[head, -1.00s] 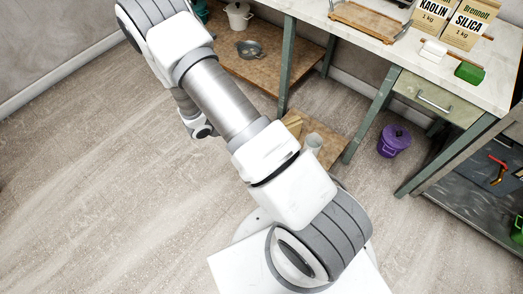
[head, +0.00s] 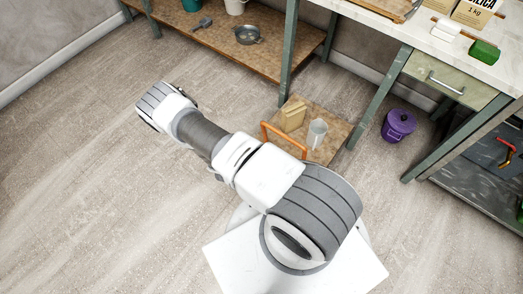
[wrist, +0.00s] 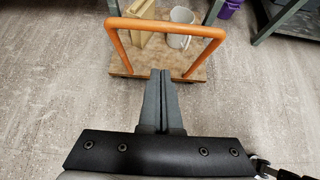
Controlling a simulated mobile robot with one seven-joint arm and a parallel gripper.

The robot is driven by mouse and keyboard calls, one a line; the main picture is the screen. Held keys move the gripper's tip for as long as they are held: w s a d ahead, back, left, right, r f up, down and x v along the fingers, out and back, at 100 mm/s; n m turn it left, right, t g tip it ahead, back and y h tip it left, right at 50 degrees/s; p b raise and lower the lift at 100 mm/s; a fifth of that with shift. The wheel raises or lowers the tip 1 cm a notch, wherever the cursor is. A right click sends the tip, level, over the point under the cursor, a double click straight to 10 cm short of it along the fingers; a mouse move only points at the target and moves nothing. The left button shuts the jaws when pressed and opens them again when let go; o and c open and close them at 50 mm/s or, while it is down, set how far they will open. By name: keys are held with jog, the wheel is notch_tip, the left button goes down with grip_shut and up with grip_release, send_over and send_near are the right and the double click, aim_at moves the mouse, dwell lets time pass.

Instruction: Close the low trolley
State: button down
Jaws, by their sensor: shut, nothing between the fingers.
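The low trolley (head: 334,131) is a flat wooden platform with an orange bar handle (head: 284,139) at its near end. It stands on the floor between two green bench legs and carries a tan block (head: 292,117) and a pale mug (head: 317,132). In the wrist view the trolley platform (wrist: 196,74) is straight ahead, with its orange handle (wrist: 173,28) across the front. My gripper (wrist: 161,73) is shut and empty, its tips appearing just below the handle's crossbar and over the platform's near edge. Whether it touches the trolley I cannot tell. My arm hides the gripper in the head view.
A low shelf (head: 205,34) holds pots and a pan. The floor at left and front is open.

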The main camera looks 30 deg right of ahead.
jog(key=w+d+f+b, duration=0.2)
jog(key=w+d+f, duration=0.1)
jog(key=d, duration=0.5)
jog(key=shift+w+d, duration=0.3)
jog(key=shift+d, duration=0.05)
jog(key=shift+w+d+f, duration=0.1)
